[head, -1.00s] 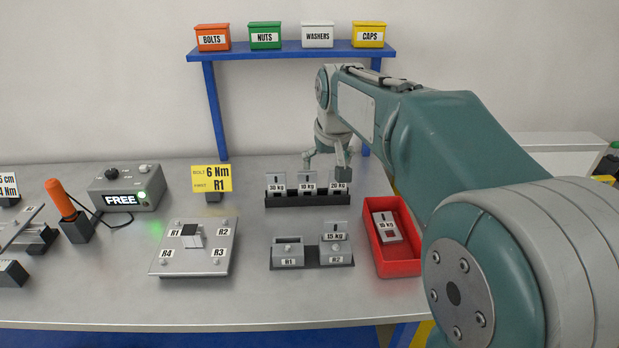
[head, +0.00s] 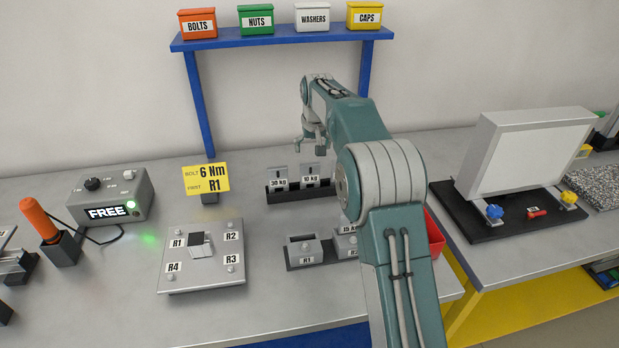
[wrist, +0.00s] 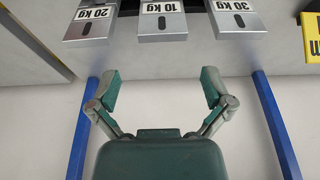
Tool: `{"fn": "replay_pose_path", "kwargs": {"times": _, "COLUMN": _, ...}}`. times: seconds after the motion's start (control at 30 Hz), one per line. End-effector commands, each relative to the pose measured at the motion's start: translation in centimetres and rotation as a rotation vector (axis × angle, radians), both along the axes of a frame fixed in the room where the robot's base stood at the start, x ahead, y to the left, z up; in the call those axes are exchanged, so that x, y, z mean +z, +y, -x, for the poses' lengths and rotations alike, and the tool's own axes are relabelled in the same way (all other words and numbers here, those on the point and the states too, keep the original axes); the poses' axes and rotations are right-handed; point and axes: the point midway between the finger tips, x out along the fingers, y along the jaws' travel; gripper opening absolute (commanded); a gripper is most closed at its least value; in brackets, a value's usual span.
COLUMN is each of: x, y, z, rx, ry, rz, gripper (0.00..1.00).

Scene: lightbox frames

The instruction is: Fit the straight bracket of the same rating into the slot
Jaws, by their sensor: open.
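My gripper (head: 310,148) is open and empty, above and behind the black rack (head: 278,198). The rack holds upright grey brackets marked 30 kg (head: 278,182) and 10 kg (head: 310,180). The wrist view shows the 20 kg bracket (wrist: 93,30), the 10 kg bracket (wrist: 160,24) and the 30 kg bracket (wrist: 238,18). My gripper (wrist: 162,88) is apart from them, lined up with the 10 kg one.
A red tray (head: 435,236) is mostly hidden behind my arm. The R1–R4 plate (head: 200,265), a yellow 6 Nm sign (head: 206,178) and a FREE box (head: 113,205) are left. A blue shelf (head: 280,40) with bins stands behind. A grey panel (head: 525,150) is right.

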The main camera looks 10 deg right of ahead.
Motion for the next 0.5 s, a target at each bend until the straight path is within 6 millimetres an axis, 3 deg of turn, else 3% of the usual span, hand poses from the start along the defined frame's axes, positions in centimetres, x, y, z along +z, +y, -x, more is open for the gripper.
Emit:
{"fn": "replay_pose_path", "kwargs": {"times": 0.2, "x": -3.6, "y": 0.2, "z": -0.9, "rx": 0.0, "ry": 0.004, "rz": 0.002, "gripper": 1.0}}
{"fn": "replay_pose_path", "kwargs": {"times": 0.5, "x": -6.6, "y": 0.5, "z": -1.6, "rx": 0.0, "ry": 0.004, "rz": 0.002, "gripper": 1.0}}
